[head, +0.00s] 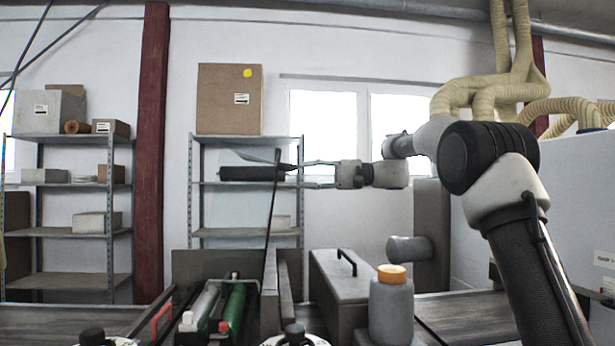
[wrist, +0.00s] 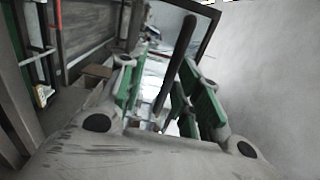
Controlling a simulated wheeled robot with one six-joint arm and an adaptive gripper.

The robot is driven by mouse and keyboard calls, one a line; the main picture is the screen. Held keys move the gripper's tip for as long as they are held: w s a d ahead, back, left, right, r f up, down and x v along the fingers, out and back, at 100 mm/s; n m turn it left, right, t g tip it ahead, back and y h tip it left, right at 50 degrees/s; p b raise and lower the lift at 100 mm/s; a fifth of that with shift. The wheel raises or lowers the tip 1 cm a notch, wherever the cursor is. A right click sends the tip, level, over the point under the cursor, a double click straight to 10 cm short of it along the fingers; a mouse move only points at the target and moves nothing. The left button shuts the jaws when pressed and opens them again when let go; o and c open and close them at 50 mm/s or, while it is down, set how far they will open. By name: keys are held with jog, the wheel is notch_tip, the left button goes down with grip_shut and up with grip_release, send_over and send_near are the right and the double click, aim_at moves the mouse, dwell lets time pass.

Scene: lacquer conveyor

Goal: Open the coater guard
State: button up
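The coater guard (head: 271,215) shows nearly edge-on in the head view as a thin dark panel, standing close to upright above the coater. In the wrist view its dark frame (wrist: 209,32) crosses the top. A dark bar (wrist: 178,62), seemingly its handle, runs between my fingers. My gripper (head: 296,174) is at the guard's upper end, to its right. Its two fingers are apart, and in the wrist view the green pads (wrist: 158,97) lie either side of the bar with gaps. Contact with the bar cannot be told.
The coater's green roller (head: 235,305) and pale roller (head: 204,302) lie exposed below. A grey lidded box (head: 340,285) and an orange-topped container (head: 391,305) stand to the right. Metal shelves (head: 245,232) with boxes stand behind.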

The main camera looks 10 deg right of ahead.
jog(key=d, duration=1.2)
jog(key=shift+c, duration=0.4)
